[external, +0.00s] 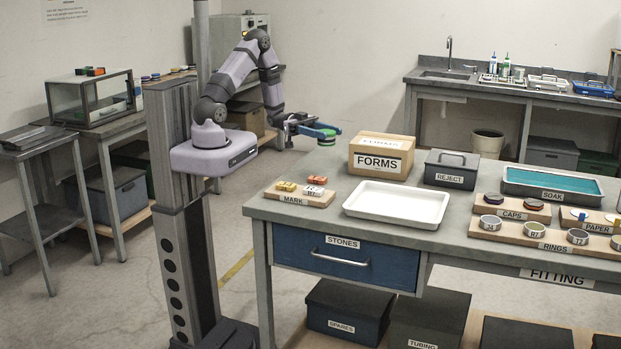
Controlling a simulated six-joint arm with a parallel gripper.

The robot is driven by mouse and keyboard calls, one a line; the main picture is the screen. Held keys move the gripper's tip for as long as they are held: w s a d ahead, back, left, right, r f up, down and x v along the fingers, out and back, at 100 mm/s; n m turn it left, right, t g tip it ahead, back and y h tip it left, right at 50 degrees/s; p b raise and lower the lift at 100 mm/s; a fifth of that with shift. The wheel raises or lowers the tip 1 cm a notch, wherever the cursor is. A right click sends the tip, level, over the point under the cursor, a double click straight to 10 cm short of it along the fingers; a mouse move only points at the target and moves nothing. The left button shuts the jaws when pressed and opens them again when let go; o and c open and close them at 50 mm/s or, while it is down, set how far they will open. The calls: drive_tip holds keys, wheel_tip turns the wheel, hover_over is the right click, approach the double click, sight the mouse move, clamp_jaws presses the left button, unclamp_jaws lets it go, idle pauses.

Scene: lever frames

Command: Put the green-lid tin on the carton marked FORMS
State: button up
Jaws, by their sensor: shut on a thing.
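The carton marked FORMS (377,175) is a closed tan box at the back left of the grey table, with its label facing front and another on top. My gripper (318,131) is shut on the green-lid tin (328,137), a small round tin with green showing at its edge. The tin is held to the left of the carton and apart from it, at about the height of the carton's top in the picture. Most of the tin's body is hidden or too small to make out.
A white tray (398,204) lies in front of the carton, and a dark REJECT box (451,171) stands to its right. The MARK board (292,199) with small blocks is at the table's left. The carton's top looks clear.

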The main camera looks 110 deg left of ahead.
drive_tip(key=w+d+m+g+h+b, duration=0.1)
drive_tip(key=w+d+m+h, duration=0.1)
drive_tip(key=w+d, duration=0.2)
wheel_tip(320, 180, up, 12)
drive_tip(key=n+t+y+b, duration=0.1)
drive_tip(key=n+t+y, duration=0.1)
drive_tip(key=n+y, duration=0.15)
hover_over(383, 140)
drive_tip(key=shift+y, duration=0.35)
drive_tip(key=shift+a+f+p, duration=0.1)
drive_tip(key=shift+f+p, duration=0.5)
drive_tip(key=shift+f, duration=4.65)
drive_tip(key=shift+f, duration=0.1)
drive_tip(key=o, duration=1.1)
drive_tip(key=shift+o, duration=0.2)
drive_tip(key=shift+s, duration=0.1)
